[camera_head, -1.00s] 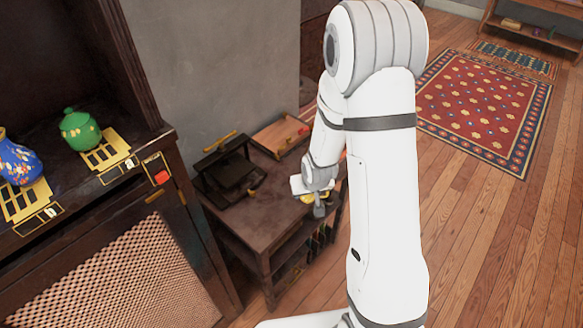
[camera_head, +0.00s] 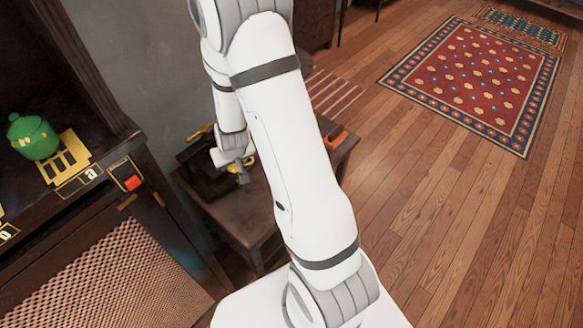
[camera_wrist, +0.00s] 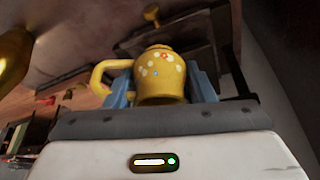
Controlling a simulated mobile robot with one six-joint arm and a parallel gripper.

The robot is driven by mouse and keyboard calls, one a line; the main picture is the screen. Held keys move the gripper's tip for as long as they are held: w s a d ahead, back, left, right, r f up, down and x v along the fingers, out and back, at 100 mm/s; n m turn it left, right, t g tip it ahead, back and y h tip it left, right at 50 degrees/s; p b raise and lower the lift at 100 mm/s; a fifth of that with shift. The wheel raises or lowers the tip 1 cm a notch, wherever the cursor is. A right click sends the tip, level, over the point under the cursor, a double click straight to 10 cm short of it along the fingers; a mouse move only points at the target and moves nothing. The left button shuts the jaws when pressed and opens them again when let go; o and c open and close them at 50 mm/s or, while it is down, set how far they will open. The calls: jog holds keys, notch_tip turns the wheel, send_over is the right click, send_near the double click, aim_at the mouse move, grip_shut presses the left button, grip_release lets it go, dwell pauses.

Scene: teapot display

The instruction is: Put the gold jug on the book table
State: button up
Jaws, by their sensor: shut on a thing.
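The gold jug (camera_wrist: 162,78), yellow with small painted flowers and a handle on its left, is between the blue fingers of my gripper (camera_wrist: 163,88) in the wrist view. My gripper is shut on it. In the head view, my gripper (camera_head: 240,172) is over the small dark wooden table (camera_head: 238,212), near the black stand on it. Only a little yellow of the jug shows there. I cannot tell whether the jug touches anything below. My arm hides the middle of the table.
A black stand (camera_head: 205,182) takes up the table's left part. An orange-red object (camera_head: 337,136) lies at its far right. A dark cabinet on the left bears a green pot (camera_head: 33,137) and a red button (camera_head: 132,183). Open wooden floor and a red rug (camera_head: 480,80) are on the right.

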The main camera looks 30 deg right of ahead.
jog(key=w+d+f+b, duration=0.1)
jog(key=d+f+b, duration=0.1)
jog(key=b, duration=0.3)
jog(key=shift+w+d+b, duration=0.2)
jog(key=shift+b, duration=0.1)
jog(key=s+d+b, duration=0.4)
jog(key=d+b, duration=0.8)
jog(key=b, duration=1.2)
jog(key=f+b, duration=0.1)
jog(key=f, duration=0.3)
jog(key=f+b, duration=0.1)
jog(key=f, duration=0.4)
jog(key=shift+a+f+b, duration=0.2)
jog(key=shift+f+b, duration=0.1)
jog(key=shift+b, duration=0.05)
jog(key=shift+f, duration=0.2)
jog(key=o, duration=1)
